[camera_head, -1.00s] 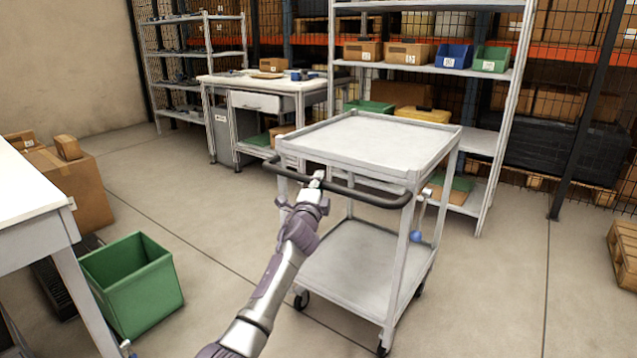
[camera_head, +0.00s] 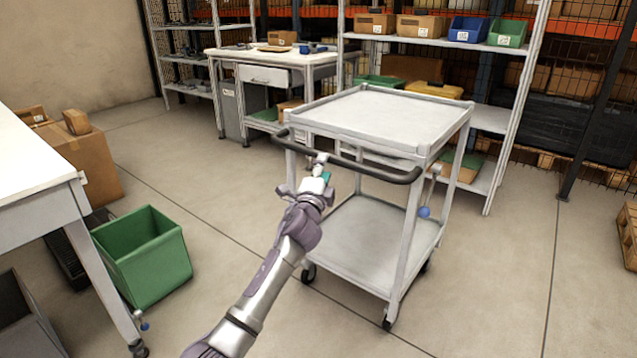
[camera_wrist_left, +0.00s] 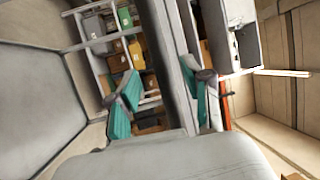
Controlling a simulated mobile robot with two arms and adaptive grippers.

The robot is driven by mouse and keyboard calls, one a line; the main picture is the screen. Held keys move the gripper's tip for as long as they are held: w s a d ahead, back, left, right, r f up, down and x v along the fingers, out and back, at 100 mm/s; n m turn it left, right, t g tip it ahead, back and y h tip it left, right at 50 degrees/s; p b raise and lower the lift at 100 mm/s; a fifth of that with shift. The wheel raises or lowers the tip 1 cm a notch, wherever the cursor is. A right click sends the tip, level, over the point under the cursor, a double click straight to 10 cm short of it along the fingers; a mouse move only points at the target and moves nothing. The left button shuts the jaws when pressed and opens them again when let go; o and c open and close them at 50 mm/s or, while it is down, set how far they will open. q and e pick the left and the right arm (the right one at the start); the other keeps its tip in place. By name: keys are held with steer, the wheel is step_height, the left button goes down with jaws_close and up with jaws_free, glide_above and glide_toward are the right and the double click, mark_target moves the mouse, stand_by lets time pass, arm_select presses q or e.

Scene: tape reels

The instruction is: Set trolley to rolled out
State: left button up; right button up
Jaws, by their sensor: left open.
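The trolley (camera_head: 385,112) is a light grey two-shelf cart on casters, standing on open floor in the middle of the head view. A dark push handle (camera_head: 378,171) runs along its near left side. A blue ball-ended lever (camera_head: 424,211) hangs by its near right post. My left gripper (camera_head: 320,168) is at the handle, its fingertips overlapping the bar in the head view. In the left wrist view its teal fingers (camera_wrist_left: 162,98) are spread, with a grey bar passing between them. I cannot tell if they touch the bar. My right gripper is not in view.
A white table (camera_head: 35,165) stands at the left, with a green bin (camera_head: 145,260) beside its leg and cardboard boxes (camera_head: 85,165) behind. A workbench (camera_head: 275,58) and shelving (camera_head: 510,110) stand behind the trolley. The floor in front and right is clear.

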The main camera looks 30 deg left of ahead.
arm_select(q)
steer(key=v, duration=0.6)
steer(key=shift+d, duration=0.1)
